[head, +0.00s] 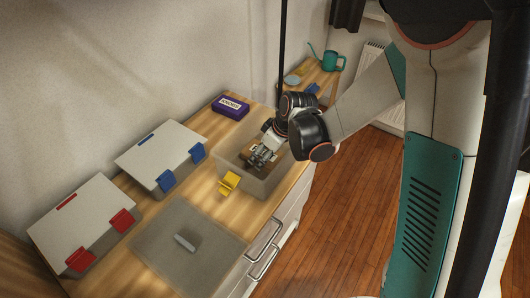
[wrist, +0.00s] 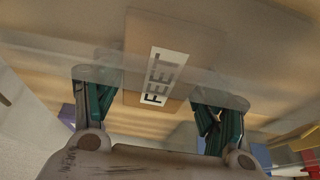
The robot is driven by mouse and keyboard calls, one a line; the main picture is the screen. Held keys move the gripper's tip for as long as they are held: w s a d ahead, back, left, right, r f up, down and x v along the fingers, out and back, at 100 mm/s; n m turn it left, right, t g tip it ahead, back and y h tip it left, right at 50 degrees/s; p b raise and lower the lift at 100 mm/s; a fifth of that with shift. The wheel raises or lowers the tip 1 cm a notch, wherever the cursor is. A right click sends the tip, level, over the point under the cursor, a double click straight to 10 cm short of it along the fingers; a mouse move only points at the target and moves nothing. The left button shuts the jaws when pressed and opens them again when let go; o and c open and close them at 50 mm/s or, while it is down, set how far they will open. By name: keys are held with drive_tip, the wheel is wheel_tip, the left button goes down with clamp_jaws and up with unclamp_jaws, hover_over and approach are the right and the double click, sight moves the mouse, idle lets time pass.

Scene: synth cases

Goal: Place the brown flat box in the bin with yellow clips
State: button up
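The bin with yellow clips (head: 225,160) is a clear, lidless container on the wooden counter, with a yellow clip (head: 229,182) hanging at its front. My gripper (head: 262,156) points down into this bin. The brown flat box (wrist: 176,57), labelled FEET, shows in the wrist view just beyond and between my fingers. In the head view only bits of brown show around my gripper inside the bin. In the wrist view my gripper (wrist: 158,112) has its teal fingers spread apart, with no clear grip on the box. Contact at the fingertips is hard to tell.
Two lidded bins stand to the left, one with blue clips (head: 166,180) and one with red clips (head: 80,259). A purple box (head: 231,106) lies behind the yellow-clip bin. A grey mat (head: 160,255) holds a small grey object (head: 185,243). A teal watering can (head: 334,61) stands farther back.

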drive_tip(key=shift+o, duration=0.4)
drive_tip(key=shift+r, duration=0.1)
drive_tip(key=shift+r, duration=0.2)
drive_tip(key=s+d+r+m+t+h+p, duration=0.1)
drive_tip(key=s+d+r+m+p, duration=0.1)
drive_tip(key=s+d+r, duration=0.35)
drive_tip(key=s+d+r+m+p, duration=0.1)
drive_tip(key=s+d+r, duration=0.1)
drive_tip(key=r, duration=0.7)
drive_tip(key=s+d+r+m+t+h+p, duration=0.1)
drive_tip(key=s+d+r+m+p, duration=0.15)
drive_tip(key=r, duration=0.45)
drive_tip(key=s+d+r+m+t+h+b, duration=0.1)
drive_tip(key=s+d+m, duration=0.4)
drive_tip(key=s, duration=0.5)
wheel_tip(320, 180, up, 2)
drive_tip(key=shift+s+d+r+t+h, duration=0.15)
drive_tip(key=shift+d+t+h, duration=0.15)
drive_tip(key=shift+d+t, duration=0.4)
drive_tip(key=shift+a, duration=0.15)
